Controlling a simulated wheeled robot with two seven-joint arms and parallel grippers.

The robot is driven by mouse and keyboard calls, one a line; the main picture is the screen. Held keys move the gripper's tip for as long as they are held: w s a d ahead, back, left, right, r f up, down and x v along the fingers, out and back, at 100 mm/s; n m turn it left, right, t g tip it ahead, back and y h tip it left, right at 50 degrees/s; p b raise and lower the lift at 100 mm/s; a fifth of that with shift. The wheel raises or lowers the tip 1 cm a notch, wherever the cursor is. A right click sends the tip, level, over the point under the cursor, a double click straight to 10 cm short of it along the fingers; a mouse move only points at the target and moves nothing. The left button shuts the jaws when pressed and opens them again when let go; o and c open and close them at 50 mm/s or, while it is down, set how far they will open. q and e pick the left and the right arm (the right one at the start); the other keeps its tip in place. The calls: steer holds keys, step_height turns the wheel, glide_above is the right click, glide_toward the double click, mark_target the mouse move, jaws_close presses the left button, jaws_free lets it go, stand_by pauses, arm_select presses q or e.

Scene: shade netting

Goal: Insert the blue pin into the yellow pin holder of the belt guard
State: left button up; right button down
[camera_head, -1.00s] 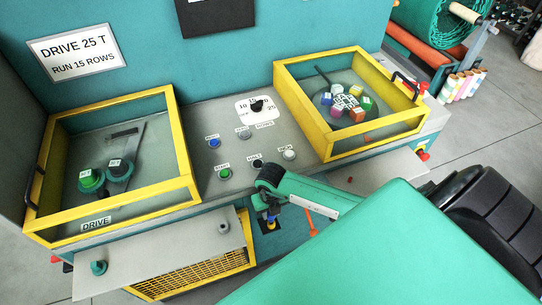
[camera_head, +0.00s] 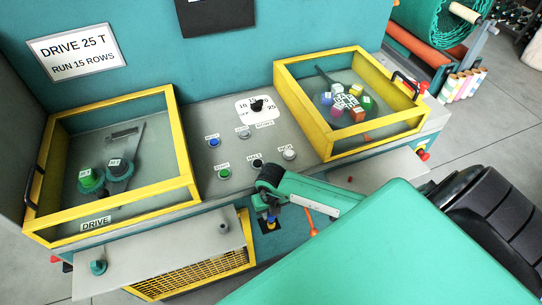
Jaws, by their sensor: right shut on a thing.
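My right gripper (camera_head: 270,208) hangs pointing down in front of the machine, just right of the belt guard. It is shut on the blue pin (camera_head: 270,218), of which only a small part shows below the fingers. The yellow pin holder (camera_head: 268,227) shows as a small yellow patch directly under the pin. I cannot tell whether the pin tip is inside it or just above it. The belt guard (camera_head: 200,272) is a yellow-framed mesh panel low on the machine front. My left gripper is not in view.
A grey shelf (camera_head: 160,255) with a green knob (camera_head: 98,267) juts out above the guard. An orange lever (camera_head: 312,224) is right of the gripper. Two yellow-framed boxes, the left one (camera_head: 110,232) and the right one (camera_head: 300,108), flank a button panel (camera_head: 225,188).

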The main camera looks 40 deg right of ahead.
steer(key=shift+f, duration=0.3)
steer(key=shift+r, duration=0.25)
steer(key=shift+r, duration=0.15)
steer(key=shift+s+d, duration=0.1)
stand_by(0.4)
steer(key=shift+f, duration=0.35)
stand_by(1.2)
steer(key=shift+r, duration=0.35)
steer(key=shift+r, duration=0.1)
stand_by(0.5)
